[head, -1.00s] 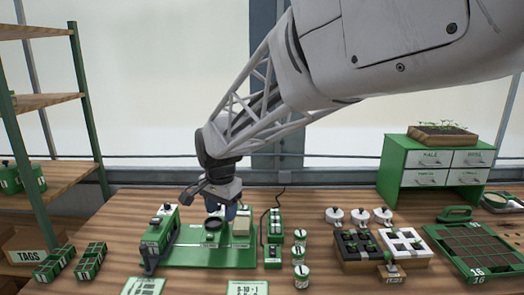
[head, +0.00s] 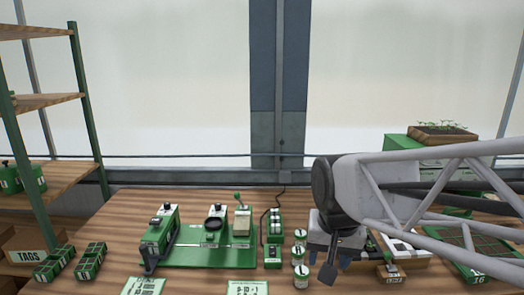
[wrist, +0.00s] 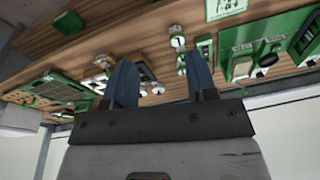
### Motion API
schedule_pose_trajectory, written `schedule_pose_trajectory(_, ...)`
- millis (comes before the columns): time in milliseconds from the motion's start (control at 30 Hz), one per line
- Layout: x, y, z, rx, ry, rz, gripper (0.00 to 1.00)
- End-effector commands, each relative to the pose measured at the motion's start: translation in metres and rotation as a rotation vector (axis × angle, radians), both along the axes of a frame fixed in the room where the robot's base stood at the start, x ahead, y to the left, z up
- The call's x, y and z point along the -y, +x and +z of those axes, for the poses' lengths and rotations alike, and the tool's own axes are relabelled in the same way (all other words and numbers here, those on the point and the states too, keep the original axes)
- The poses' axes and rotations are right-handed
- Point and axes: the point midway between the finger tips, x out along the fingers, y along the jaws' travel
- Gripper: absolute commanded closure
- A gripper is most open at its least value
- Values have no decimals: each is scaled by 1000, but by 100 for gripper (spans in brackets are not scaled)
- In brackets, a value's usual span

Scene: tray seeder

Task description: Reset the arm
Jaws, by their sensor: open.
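My gripper (head: 327,260) hangs over the right half of the bench in the head view, in front of the wooden block tray. Its two blue fingers (wrist: 163,80) show in the wrist view, spread apart with nothing between them.
Small green-and-white jars (head: 300,273) stand just left of my gripper. The wooden block tray (head: 415,264) and the green seed tray (head: 475,272) lie partly behind my arm. A shelf rack (head: 85,110) stands at the left.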

Motion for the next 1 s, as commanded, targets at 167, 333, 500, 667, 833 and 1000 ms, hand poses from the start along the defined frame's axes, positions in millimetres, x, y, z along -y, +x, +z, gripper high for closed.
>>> schedule_pose_trajectory(167,28,-41,-9,22,-21,53,48)
schedule_pose_trajectory(333,45,-73,-20,38,-42,101,48)
schedule_pose_trajectory(500,55,-93,-28,46,-55,133,48)
schedule_pose_trajectory(667,57,-99,-31,48,-60,145,48)
schedule_pose_trajectory(833,57,-99,-31,48,-60,146,48)
schedule_pose_trajectory(1000,57,-99,-31,48,-60,146,48)
